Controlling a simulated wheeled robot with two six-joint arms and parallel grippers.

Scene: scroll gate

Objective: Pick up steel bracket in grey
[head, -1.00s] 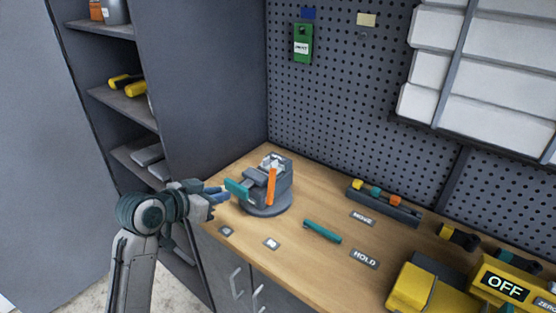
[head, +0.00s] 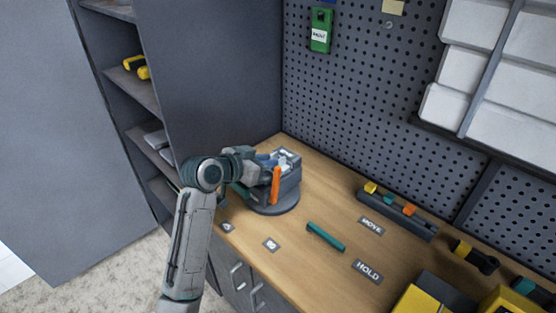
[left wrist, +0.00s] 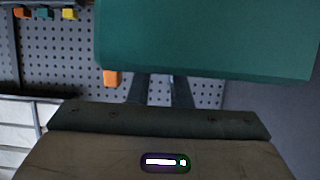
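A grey vise (head: 285,185) stands on a round base on the wooden bench, with an orange lever (head: 276,186) upright at its front. A small pale metallic piece (head: 288,154) shows at its top; it may be the steel bracket, but its shape is too small to make out. My left gripper (head: 265,160) is at the vise's left side, close to its top, and partly covers it. In the left wrist view, a large teal block (left wrist: 205,40) hides the fingertips, so I cannot tell whether they are open or hold anything. My right gripper is out of view.
A teal bar (head: 325,237) lies on the bench by the MOVE (head: 371,226) and HOLD (head: 368,271) labels. A dark rack (head: 397,212) with coloured pieces stands near the pegboard (head: 360,120). Shelves (head: 135,90) stand at left; yellow equipment (head: 432,297) sits at lower right.

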